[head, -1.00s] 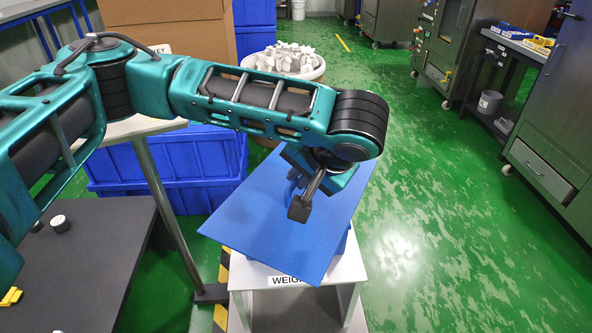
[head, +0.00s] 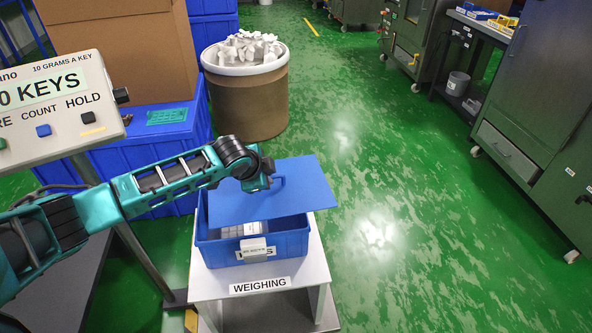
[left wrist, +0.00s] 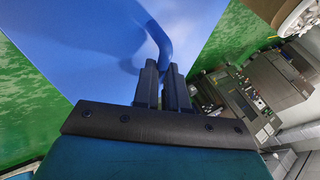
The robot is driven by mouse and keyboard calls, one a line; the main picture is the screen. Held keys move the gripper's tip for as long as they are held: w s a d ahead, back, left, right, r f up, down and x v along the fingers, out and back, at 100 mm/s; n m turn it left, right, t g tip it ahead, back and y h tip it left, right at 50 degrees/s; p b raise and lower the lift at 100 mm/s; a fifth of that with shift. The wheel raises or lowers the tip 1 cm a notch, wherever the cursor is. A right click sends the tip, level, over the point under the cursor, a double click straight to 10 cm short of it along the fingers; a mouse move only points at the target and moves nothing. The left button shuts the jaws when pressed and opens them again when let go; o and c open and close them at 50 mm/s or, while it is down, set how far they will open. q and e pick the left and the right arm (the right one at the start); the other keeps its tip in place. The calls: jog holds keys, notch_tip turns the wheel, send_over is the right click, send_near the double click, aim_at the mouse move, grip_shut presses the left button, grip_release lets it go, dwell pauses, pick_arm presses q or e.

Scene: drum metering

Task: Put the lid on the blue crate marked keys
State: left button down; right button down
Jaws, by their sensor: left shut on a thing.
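The blue lid (head: 298,190) is a flat sheet with a handle on top. My left gripper (head: 268,180) is shut on its handle; the left wrist view also shows the gripper (left wrist: 166,85), the handle and the lid (left wrist: 85,45). The lid is over the back part of the blue crate (head: 290,243), reaching past its right side. Whether it touches the rim I cannot tell. The crate stands on the white stand marked WEIGHING (head: 210,284). Its front is open to view, with pale contents inside and a partly covered label on the front. My right gripper is not in view.
A scale display (head: 60,110) stands at the left on a post. Behind are a cardboard box (head: 110,50), blue crates (head: 170,150) and a drum (head: 250,105) heaped with pale pieces. Green floor is clear to the right.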

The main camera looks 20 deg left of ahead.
pick_arm(q)
jog(key=shift+m, duration=0.3)
jog(key=a, duration=0.2)
jog(key=a+f, duration=0.2)
jog(key=a, duration=0.1)
jog(key=shift+s+a, duration=0.25)
jog(key=shift+a, duration=0.1)
notch_tip(320, 180, down, 5)
jog(key=b, duration=0.5)
jog(key=shift+r, duration=0.2)
jog(key=shift+f+h, duration=0.3)
jog(key=shift+f, duration=0.3)
jog(key=shift+a+p, duration=0.1)
jog(key=shift+p, duration=0.45)
jog(key=shift+f, duration=0.35)
dwell(0.4)
jog(key=shift+f, duration=0.2)
dwell(0.6)
jog(key=c, duration=0.6)
grip_release()
jog(key=shift+s+f, duration=0.1)
jog(key=shift+s, duration=0.05)
